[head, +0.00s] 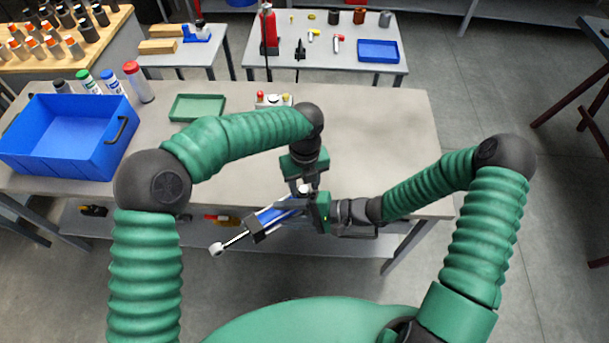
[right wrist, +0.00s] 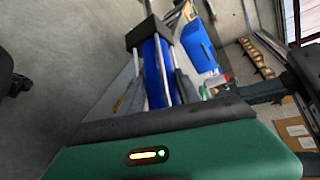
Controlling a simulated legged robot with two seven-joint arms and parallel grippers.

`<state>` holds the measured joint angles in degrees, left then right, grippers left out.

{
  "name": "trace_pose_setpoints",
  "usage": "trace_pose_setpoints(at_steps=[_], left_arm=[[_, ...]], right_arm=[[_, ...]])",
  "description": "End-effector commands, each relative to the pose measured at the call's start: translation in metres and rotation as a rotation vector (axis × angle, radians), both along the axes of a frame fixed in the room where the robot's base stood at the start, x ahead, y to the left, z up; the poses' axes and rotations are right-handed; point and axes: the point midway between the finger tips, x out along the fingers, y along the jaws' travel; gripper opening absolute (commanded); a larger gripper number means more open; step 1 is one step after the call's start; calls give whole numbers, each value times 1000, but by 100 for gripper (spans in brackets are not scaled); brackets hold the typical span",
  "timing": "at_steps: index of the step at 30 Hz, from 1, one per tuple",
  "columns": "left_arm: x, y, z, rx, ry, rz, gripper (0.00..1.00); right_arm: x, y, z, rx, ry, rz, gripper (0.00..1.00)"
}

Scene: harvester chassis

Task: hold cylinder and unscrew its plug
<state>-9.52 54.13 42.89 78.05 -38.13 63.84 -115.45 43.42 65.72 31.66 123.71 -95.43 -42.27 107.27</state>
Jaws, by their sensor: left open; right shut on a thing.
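The cylinder (head: 272,215) is blue with a bright rod and a round eye at its lower left end. It is held tilted in front of the table's front edge. My right gripper (head: 308,208) comes from the right and is shut on the cylinder near its upper right end. In the right wrist view the blue barrel (right wrist: 155,70) extends away from the gripper (right wrist: 150,118), with a dark block farther along. My left gripper (head: 303,186) is open, pointing down right at the cylinder's upper right end. I cannot tell if it touches. The plug cannot be made out between the grippers.
The grey table (head: 380,130) is clear at its right. A blue bin (head: 70,135) and a green tray (head: 197,107) are at its left. A small box with coloured buttons (head: 273,99) stands at the back edge. A shelf with tools lies below.

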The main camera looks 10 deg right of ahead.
Motion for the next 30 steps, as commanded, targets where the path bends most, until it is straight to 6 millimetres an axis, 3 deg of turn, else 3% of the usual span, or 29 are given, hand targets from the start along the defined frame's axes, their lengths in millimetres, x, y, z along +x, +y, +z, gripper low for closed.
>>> trace_pose_setpoints(at_steps=[8, 18, 26, 30], left_arm=[[0, 0, -2, 0, -1, 1, 43], [0, 0, -2, -1, -1, 1, 0], [0, -1, -2, -3, -2, 18, 0], [0, -2, -1, 2, -8, 253, 0]], right_arm=[[0, 2, 3, 7, -4, 2, 0], [0, 2, 3, 8, -5, 2, 0], [0, 2, 4, 8, -5, 4, 0], [0, 3, 4, 9, -5, 5, 0]])
